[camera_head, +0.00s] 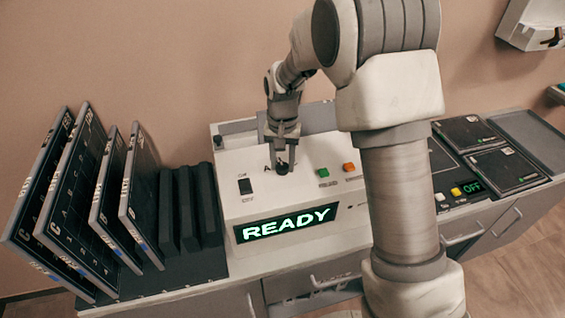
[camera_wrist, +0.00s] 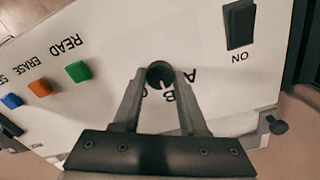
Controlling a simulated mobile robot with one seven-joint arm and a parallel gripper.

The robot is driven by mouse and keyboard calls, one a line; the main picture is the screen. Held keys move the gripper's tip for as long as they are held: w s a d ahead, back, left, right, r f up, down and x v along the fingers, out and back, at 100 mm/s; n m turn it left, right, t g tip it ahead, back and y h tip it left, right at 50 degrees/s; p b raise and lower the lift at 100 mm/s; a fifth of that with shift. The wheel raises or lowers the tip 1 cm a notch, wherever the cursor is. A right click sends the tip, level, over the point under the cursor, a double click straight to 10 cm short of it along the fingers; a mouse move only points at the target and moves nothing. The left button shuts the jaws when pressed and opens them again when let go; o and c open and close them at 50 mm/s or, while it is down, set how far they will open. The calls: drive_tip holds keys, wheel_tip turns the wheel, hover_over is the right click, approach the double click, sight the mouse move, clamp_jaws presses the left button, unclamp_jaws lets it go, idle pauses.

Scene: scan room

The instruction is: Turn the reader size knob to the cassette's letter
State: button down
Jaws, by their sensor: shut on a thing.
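The reader (camera_head: 240,205) is a white box with a sloped panel and a green lit display reading "READY". Its size knob (camera_wrist: 160,74) is a small round dark knob on the panel, and it also shows in the head view (camera_head: 282,168). My gripper (camera_wrist: 158,78) is shut on the knob from above, with one finger on each side. In the wrist view, letters A, B and C lie around the knob, partly covered by the fingers. A short white mark on the knob appears to point near B. Several dark cassettes (camera_head: 78,190) stand tilted at the left; a "C" shows on some.
The green READ button (camera_wrist: 79,71), orange ERASE button (camera_wrist: 40,87) and a blue button (camera_wrist: 11,101) are beside the knob. A black rocker switch (camera_wrist: 240,24) is on its other side. A black slotted rack (camera_head: 185,262) stands left of the reader, and dark panels (camera_head: 505,168) lie at right.

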sight(282, 165)
drive_tip(key=n, duration=0.5)
drive_tip(key=shift+r+n, duration=0.1)
drive_tip(key=shift+n, duration=0.2)
drive_tip(key=n, duration=0.5)
drive_tip(key=shift+n, duration=0.4)
drive_tip(key=shift+c, duration=2.2)
unclamp_jaws()
wheel_tip(282, 165, up, 17)
drive_tip(key=p, duration=0.1)
drive_tip(key=shift+r, duration=0.15)
